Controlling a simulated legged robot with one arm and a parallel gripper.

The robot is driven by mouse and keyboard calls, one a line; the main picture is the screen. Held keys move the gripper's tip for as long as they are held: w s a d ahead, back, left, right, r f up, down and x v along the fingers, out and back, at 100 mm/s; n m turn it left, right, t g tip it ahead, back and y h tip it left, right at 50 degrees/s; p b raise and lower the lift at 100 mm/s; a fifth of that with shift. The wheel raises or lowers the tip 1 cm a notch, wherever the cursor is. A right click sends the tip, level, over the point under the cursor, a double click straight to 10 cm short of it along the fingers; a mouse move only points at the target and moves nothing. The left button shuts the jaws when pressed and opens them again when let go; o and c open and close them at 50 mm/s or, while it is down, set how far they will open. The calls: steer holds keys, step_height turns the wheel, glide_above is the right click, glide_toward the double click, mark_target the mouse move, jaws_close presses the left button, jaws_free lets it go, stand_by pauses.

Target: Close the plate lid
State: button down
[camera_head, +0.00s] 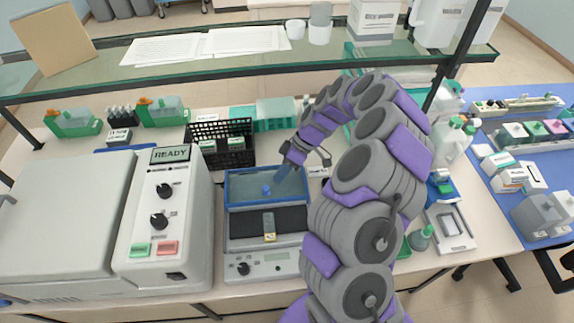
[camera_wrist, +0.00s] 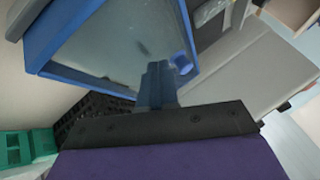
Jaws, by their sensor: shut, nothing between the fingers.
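The plate lid (camera_head: 240,206) is a blue frame around a clear panel. In the head view it stands raised at the back of the grey staining device, with a blue knob (camera_head: 267,190) on it. The black plate (camera_head: 290,217) in front of it is uncovered, and a slide (camera_head: 269,226) lies there. My gripper (camera_head: 278,180) is shut and empty, close beside the knob. In the wrist view the shut fingers (camera_wrist: 157,72) point at the lid (camera_wrist: 85,75), just left of the knob (camera_wrist: 184,62). I cannot tell whether they touch it.
A large white machine (camera_head: 165,215) with a READY display stands left of the device. A black crate (camera_head: 221,143) stands behind it. A glass shelf (camera_head: 215,72) runs above the back of the bench. Bottles and small boxes crowd the right side.

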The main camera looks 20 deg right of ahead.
mark_target(276, 199)
steer(key=a, duration=0.4)
steer(key=shift+a+f, duration=0.1)
steer(key=shift+s+d, duration=1.4)
steer(key=shift+s, duration=0.05)
steer(key=s+a, duration=0.2)
steer(key=shift+s+b, duration=0.3)
steer(key=shift+s, duration=0.1)
steer(key=shift+s+a, duration=0.1)
steer(key=shift+s, duration=0.5)
steer(key=shift+a, duration=0.1)
